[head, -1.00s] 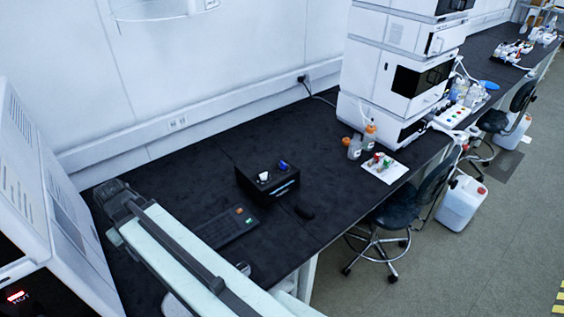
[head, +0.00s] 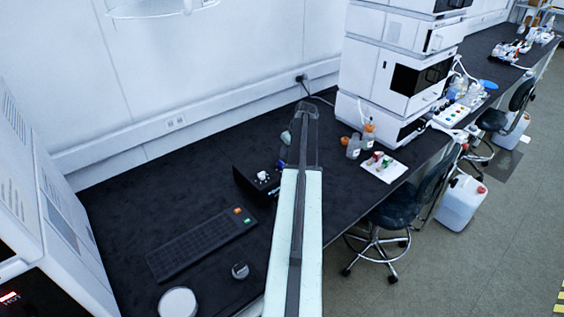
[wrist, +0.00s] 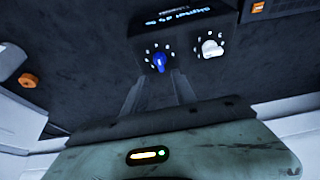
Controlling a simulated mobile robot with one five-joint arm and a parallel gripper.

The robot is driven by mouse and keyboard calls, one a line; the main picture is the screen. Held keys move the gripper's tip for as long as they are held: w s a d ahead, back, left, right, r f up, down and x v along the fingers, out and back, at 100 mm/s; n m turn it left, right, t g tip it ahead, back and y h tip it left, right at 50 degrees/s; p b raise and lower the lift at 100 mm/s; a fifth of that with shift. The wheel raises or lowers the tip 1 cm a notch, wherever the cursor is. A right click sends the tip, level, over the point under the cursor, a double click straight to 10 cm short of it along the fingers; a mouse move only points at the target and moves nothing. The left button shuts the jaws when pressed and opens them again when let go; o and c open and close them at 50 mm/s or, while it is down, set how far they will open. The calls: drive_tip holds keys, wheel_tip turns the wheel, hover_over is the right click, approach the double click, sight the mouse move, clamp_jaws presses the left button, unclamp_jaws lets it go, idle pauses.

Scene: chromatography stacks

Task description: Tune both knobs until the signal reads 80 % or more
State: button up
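A black box (head: 246,182) stands on the dark bench in the head view, its right part hidden behind my arm. I see no contact.
A tall instrument stack (head: 400,80), bottles (head: 354,146) and a white tray (head: 384,166) stand to the right.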

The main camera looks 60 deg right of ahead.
sight(282, 163)
drive_tip(key=b+x, duration=0.6)
drive_tip(key=x, duration=0.2)
drive_tip(key=shift+b, duration=0.4)
drive_tip(key=shift+r, duration=0.15)
clamp_jaws()
drive_tip(key=shift+s+a, duration=0.1)
drive_tip(key=shift+a, duration=0.05)
